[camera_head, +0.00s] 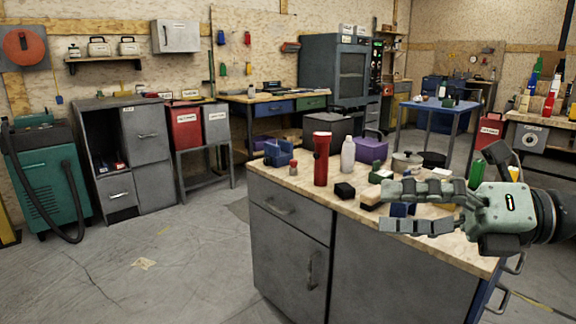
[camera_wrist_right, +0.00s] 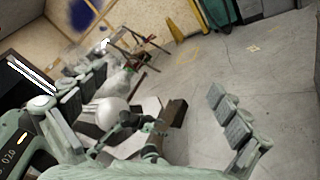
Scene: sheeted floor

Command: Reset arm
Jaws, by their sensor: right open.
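My right gripper (camera_head: 385,207) comes in from the right in the head view, above the right part of the wooden-topped workbench (camera_head: 300,185). Its fingers are spread apart, and nothing shows between them. In the right wrist view the open fingers (camera_wrist_right: 160,115) stand at the left and right, with grey floor beyond them. My left gripper does not show in the head view.
On the bench stand a red flashlight (camera_head: 321,160), a white bottle (camera_head: 348,155), a blue holder (camera_head: 278,153), a purple box (camera_head: 371,150) and a black block (camera_head: 345,191). A pot (camera_head: 407,162) stands farther back. The floor (camera_head: 170,270) left of the bench is clear.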

